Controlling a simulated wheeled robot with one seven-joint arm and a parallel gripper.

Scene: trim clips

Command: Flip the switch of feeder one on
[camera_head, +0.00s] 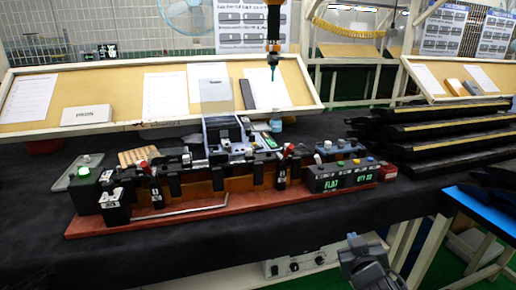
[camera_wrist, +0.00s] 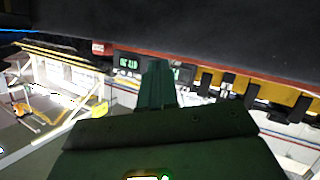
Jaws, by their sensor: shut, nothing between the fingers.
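A jig with black blocks (camera_head: 155,190) stands on a red base (camera_head: 215,220) on the dark bench. Small knobs and labels show on its blocks, but I cannot read which is feeder one. A grey box (camera_head: 294,263) with dark knobs sits under the bench's front edge; its labels are too small to read. My gripper (camera_head: 352,240) is at the lower right of the head view, in front of the bench, right of that box. In the wrist view its fingers (camera_wrist: 158,80) are together and empty. They hide part of the jig behind them.
A control box with a green "FLAT" display (camera_head: 342,181) stands at the jig's right end; the display also shows in the wrist view (camera_wrist: 128,63). Black trays (camera_head: 440,135) are stacked at right. A blue-topped stand (camera_head: 485,208) is at far right. The bench front left is bare.

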